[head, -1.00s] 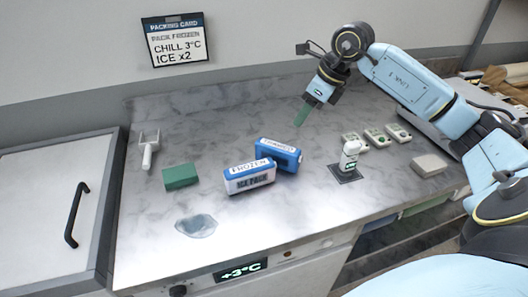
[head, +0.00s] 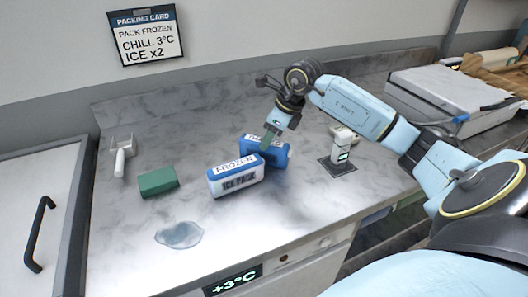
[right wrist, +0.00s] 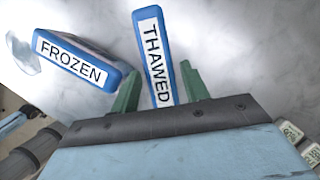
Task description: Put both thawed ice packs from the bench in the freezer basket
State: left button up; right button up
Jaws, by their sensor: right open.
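Two blue-and-white ice packs stand close together on the bench. The front pack (head: 236,182) has a label reading FROZEN; it also shows in the right wrist view (right wrist: 72,60). The rear pack (head: 277,157) is labelled THAWED in the right wrist view (right wrist: 153,50). My right gripper (head: 268,142) is over the rear pack with its green fingers open. In the right wrist view the open fingers (right wrist: 160,70) lie on either side of the THAWED pack; I cannot tell whether they touch it. My left gripper and a freezer basket are not in view.
A green block (head: 158,181), a white scoop (head: 123,157) and a clear puddle-like patch (head: 179,235) lie left on the bench. A small white device (head: 342,146) stands on a dark pad to the right. A closed lid with a black handle (head: 39,234) is at far left.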

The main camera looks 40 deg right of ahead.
jog(key=x, duration=0.4)
jog(key=shift+w+a+f, duration=0.15)
jog(key=shift+a, duration=0.1)
jog(key=shift+w+f, duration=0.15)
jog(key=shift+f, duration=0.25)
jog(key=shift+f, duration=0.25)
